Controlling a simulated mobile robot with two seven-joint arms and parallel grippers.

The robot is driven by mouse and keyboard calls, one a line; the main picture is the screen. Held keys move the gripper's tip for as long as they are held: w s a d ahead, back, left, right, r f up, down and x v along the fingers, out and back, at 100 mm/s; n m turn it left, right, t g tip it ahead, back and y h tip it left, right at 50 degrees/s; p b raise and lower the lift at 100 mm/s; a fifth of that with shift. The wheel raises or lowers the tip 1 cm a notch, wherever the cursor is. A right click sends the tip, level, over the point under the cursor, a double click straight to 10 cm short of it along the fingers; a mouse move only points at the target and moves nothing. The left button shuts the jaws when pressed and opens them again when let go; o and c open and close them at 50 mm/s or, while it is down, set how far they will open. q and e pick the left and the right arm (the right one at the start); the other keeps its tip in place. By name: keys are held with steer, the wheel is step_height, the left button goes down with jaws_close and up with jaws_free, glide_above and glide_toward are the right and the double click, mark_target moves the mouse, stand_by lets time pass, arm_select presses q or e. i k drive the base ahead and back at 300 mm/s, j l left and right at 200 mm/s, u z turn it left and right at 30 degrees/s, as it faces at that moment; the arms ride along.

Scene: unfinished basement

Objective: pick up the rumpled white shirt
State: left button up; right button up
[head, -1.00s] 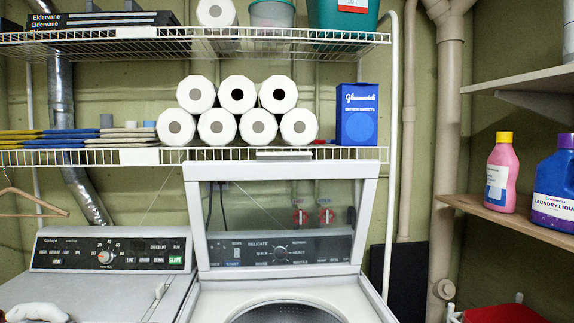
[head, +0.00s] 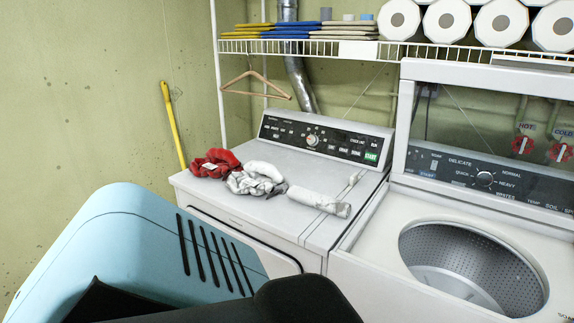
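A rumpled white shirt (head: 256,179) with greyish patches lies in a loose heap on top of the closed dryer, near its front edge. It sits between a red crumpled cloth (head: 215,163) on its left and a white rolled cloth (head: 319,201) on its right. The red cloth is very close to it; I cannot tell whether they touch. Neither gripper's fingers are in the head view.
The dryer (head: 295,158) has a raised control panel at the back. The washer (head: 380,240) to its right is open, its drum showing. A wire shelf (head: 300,47) with folded cloths and paper rolls hangs above. A wooden hanger (head: 255,84) hangs under it.

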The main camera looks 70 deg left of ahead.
mark_target(258, 178)
steer(key=u, duration=2.3)
steer(key=i+j+z, duration=0.9)
